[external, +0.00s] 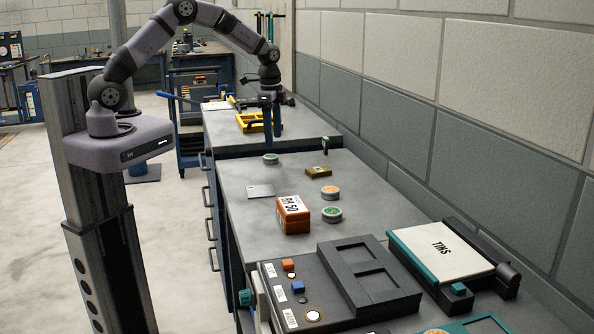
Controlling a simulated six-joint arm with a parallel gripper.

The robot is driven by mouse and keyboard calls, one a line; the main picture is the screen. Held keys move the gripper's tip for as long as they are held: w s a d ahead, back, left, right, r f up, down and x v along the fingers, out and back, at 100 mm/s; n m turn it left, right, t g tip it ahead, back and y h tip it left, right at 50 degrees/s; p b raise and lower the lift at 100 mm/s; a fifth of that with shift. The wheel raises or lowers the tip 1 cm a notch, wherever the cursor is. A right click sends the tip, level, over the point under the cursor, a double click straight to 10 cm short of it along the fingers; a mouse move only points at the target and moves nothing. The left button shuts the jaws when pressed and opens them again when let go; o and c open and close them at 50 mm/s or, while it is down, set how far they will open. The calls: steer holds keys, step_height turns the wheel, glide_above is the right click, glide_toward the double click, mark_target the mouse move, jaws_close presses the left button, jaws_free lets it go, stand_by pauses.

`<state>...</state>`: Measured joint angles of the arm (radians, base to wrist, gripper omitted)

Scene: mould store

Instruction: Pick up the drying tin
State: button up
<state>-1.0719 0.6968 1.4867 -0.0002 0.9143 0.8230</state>
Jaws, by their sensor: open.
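Several small round tins stand on the grey bench. One with a green top (271,158) is at the bench's left side, just below my gripper. One with an orange top (330,192) and another with a green top (332,214) stand close together further right and nearer the camera. I cannot tell from the labels which is the drying tin. My gripper (272,142) points down with its blue fingers apart and nothing between them. It looks to be above or just behind the left green-topped tin; the exact gap cannot be told.
A dark tray (400,302) and a white-topped "TINS" pad (463,262) fill the near end. A wall runs along the right.

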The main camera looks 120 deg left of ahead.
mark_target(271, 156)
steer(key=shift+r+m, duration=0.3)
steer(key=shift+m, duration=0.8)
steer(key=shift+s+d+m, duration=0.15)
steer(key=shift+d+m, duration=0.1)
steer(key=shift+m, duration=0.45)
steer(key=m, duration=0.3)
steer(key=shift+d, duration=0.15)
steer(key=shift+s+f+p, duration=0.2)
steer(key=shift+f+p, duration=1.75)
steer(key=shift+f, duration=1.75)
steer(key=c, duration=1.2)
